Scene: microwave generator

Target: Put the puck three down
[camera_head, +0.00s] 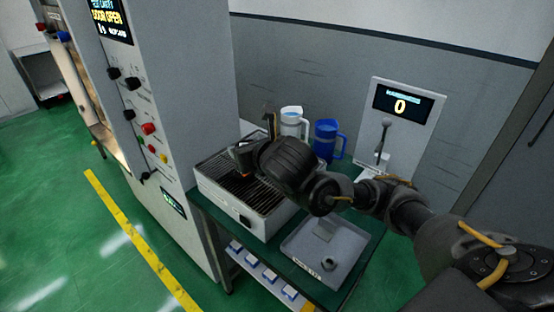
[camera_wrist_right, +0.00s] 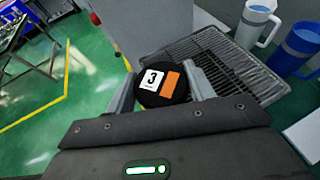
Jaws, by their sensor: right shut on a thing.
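Puck three (camera_wrist_right: 160,92) is a black disc with a white label reading 3 and an orange patch. In the right wrist view it sits between the two pale fingers of my right gripper (camera_wrist_right: 161,86), which is shut on it. In the head view my right gripper (camera_head: 244,158) is over the wire rack (camera_head: 272,192) on the grey box. Only a little orange of the puck shows there. I cannot tell whether the puck touches the rack. My left gripper is not in view.
A white jug (camera_head: 291,122) and a blue jug (camera_head: 327,140) stand behind the rack. A grey tray (camera_head: 345,278) holding a small dark round piece is in front. A panel reading 0 (camera_head: 402,104) stands at right. The tall machine (camera_head: 185,110), showing DOOR OPEN, is at left.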

